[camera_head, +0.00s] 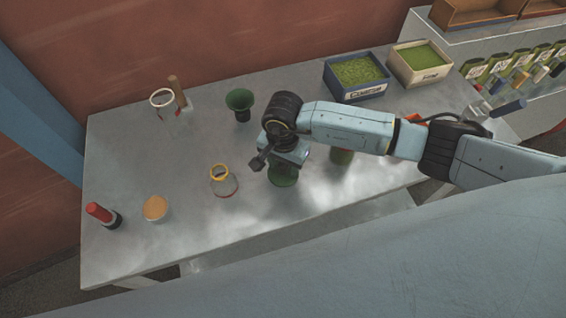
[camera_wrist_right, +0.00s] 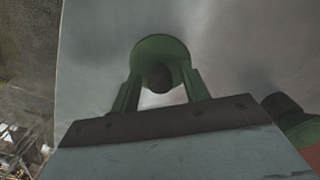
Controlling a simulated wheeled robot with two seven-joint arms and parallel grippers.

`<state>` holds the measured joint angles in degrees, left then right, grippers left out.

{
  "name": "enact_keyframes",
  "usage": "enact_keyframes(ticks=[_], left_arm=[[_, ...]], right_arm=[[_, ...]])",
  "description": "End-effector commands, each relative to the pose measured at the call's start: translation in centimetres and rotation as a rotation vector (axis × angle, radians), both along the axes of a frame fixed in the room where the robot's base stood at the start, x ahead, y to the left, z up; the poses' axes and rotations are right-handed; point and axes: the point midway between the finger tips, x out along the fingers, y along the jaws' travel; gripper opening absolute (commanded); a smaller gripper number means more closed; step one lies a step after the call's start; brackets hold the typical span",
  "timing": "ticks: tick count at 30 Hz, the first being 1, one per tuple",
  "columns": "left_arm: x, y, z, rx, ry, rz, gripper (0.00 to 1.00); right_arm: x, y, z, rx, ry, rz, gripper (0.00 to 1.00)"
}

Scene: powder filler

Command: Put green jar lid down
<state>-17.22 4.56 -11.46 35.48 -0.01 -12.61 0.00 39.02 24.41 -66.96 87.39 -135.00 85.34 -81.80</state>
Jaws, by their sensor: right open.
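The green jar lid (camera_head: 284,176) is a round green piece below my right gripper (camera_head: 283,163) in the head view, over the middle of the metal table. In the right wrist view the green round lid (camera_wrist_right: 160,46) shows just beyond and between the spread fingers of that gripper (camera_wrist_right: 162,78), with a dark knob at its centre. The right gripper is open. I cannot tell whether a finger still touches the lid. My left gripper is not in view.
A glass jar with a yellow rim (camera_head: 223,181) stands left of my gripper. A green funnel (camera_head: 240,101) and a blue box (camera_head: 357,78) stand behind. The table's front left (camera_head: 150,245) is clear.

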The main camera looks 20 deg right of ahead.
Motion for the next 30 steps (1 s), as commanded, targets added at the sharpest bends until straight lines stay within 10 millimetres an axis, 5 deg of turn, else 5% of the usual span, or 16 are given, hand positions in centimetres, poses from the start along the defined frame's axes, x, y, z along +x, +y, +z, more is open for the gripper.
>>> enact_keyframes(ticks=[18, 30], left_arm=[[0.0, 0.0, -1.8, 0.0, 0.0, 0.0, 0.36], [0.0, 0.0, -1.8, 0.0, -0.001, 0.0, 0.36]], right_arm=[[0.1, 0.0, 11.1, 0.001, -0.004, 0.001, 0.46], [0.0, 0.0, 12.1, 0.0, 0.0, 0.0, 0.46]])
